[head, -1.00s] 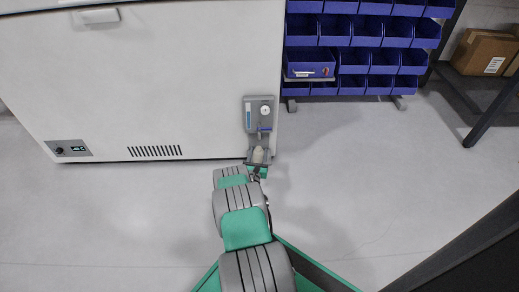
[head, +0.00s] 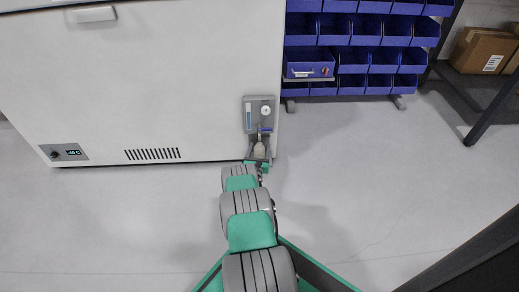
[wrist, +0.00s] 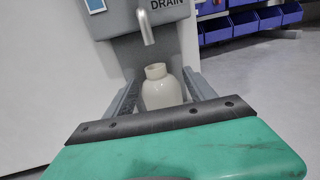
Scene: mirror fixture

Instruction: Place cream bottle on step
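The cream bottle (wrist: 163,90) stands upright in the wrist view, its open neck below the metal spout of a grey drain fixture (wrist: 138,18). My gripper (wrist: 163,78) reaches forward with one finger on each side of the bottle. The fingers look spread, with a narrow gap at the bottle's left side; contact on the right is unclear. The green gripper body hides the bottle's base and what it stands on. In the head view the bottle (head: 259,150) is small, low in the fixture (head: 258,113), with my gripper (head: 258,160) at it. I cannot make out a separate step.
The fixture is on the right end of a large white cabinet (head: 150,80). A cardboard box (head: 482,50) is on a dark rack at far right. The grey floor (head: 370,170) between is clear.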

